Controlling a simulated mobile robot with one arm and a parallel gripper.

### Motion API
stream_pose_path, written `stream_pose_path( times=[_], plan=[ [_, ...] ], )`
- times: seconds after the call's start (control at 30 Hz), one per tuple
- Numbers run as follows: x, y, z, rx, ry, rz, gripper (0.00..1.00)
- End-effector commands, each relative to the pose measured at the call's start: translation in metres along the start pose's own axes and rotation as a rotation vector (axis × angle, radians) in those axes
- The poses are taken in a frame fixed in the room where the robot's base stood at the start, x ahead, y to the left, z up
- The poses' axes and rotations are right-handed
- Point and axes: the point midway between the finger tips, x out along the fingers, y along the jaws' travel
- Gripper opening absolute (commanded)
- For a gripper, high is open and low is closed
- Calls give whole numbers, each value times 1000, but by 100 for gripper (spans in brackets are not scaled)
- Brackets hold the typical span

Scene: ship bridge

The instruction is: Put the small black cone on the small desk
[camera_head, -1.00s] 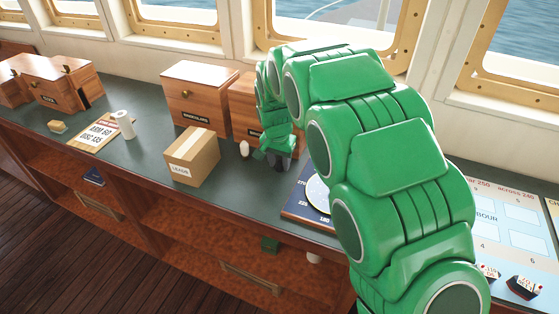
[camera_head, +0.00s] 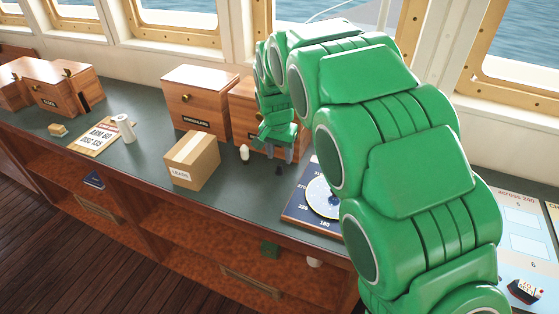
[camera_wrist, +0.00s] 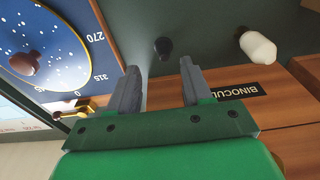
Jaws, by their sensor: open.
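A small dark object (camera_head: 278,170), likely the small black cone, stands on the green counter top just below my gripper (camera_head: 280,150). In the wrist view the dark object (camera_wrist: 163,47) lies beyond the fingertips, between them sideways, and nothing touches it. My gripper (camera_wrist: 160,85) is open and empty, its two grey fingers apart. A white rounded piece (camera_wrist: 258,47) stands to the right of the dark object; it also shows in the head view (camera_head: 244,153). I cannot pick out a separate small desk.
A blue star dial board (camera_head: 300,212) lies right of the dark object. A cardboard box (camera_head: 192,160) and wooden cabinets (camera_head: 200,103) stand left and behind. A white roll (camera_head: 124,128) and a card (camera_head: 97,137) are further left. My green arm hides the counter's right part.

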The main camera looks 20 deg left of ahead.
Motion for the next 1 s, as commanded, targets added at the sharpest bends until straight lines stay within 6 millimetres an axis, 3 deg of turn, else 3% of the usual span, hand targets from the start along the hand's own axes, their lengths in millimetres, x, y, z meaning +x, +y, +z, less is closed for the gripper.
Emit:
stream_pose_path(
  times=[0.13,0.4,0.53,0.77,1.0],
  plan=[
    [-14,0,0,-1,3,-1,49],
    [-17,0,0,-1,1,0,49],
    [-23,15,0,3,-2,5,49],
    [-51,88,6,20,-25,29,49],
    [-82,168,28,32,-57,50,49]
  ],
)
